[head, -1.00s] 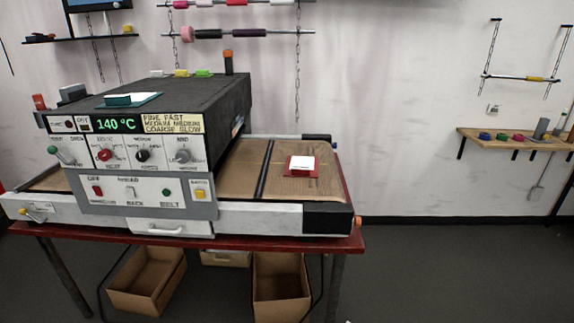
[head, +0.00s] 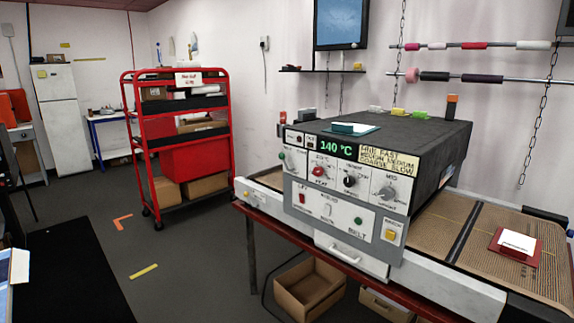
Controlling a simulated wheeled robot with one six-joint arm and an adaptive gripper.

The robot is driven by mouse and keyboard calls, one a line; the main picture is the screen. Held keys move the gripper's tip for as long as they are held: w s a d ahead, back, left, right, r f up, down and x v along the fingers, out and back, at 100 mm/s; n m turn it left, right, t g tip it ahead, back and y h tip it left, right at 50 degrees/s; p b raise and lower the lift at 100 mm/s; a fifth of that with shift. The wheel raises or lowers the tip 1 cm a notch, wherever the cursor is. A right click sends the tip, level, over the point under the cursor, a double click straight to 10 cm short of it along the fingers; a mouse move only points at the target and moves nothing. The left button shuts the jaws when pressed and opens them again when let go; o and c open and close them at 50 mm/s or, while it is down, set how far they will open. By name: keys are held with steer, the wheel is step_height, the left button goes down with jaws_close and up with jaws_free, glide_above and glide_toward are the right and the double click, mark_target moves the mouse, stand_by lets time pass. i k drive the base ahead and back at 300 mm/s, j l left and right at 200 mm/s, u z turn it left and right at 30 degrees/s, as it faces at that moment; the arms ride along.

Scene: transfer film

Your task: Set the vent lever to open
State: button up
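The conveyor dryer (head: 420,145) stands on a red-edged table at the right in the head view. Its front panel shows a green "140 °C" display (head: 338,147) and several knobs. A green-tipped control (head: 283,156) sits at the panel's upper left. It looks like a small lever, but its label is too small to read here, so I cannot tell for sure that it is the vent lever, or how it is set. A yellow-tipped control (head: 246,194) is low at the dryer's left end. My gripper is not in view.
A red shelf cart (head: 125,125) stands left of the dryer, with a white fridge (head: 57,100) behind it. Open floor (head: 195,255) lies before the cart. A dark flat surface (head: 75,275) fills the lower left. A cardboard box (head: 308,288) is under the table.

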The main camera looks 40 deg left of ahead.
mark_target(282, 155)
steer(key=i+j+u, duration=0.1)
steer(key=i+u, duration=0.3)
steer(key=i+l+u, duration=0.1)
steer(key=i+u, duration=0.35)
steer(key=i, duration=0.1)
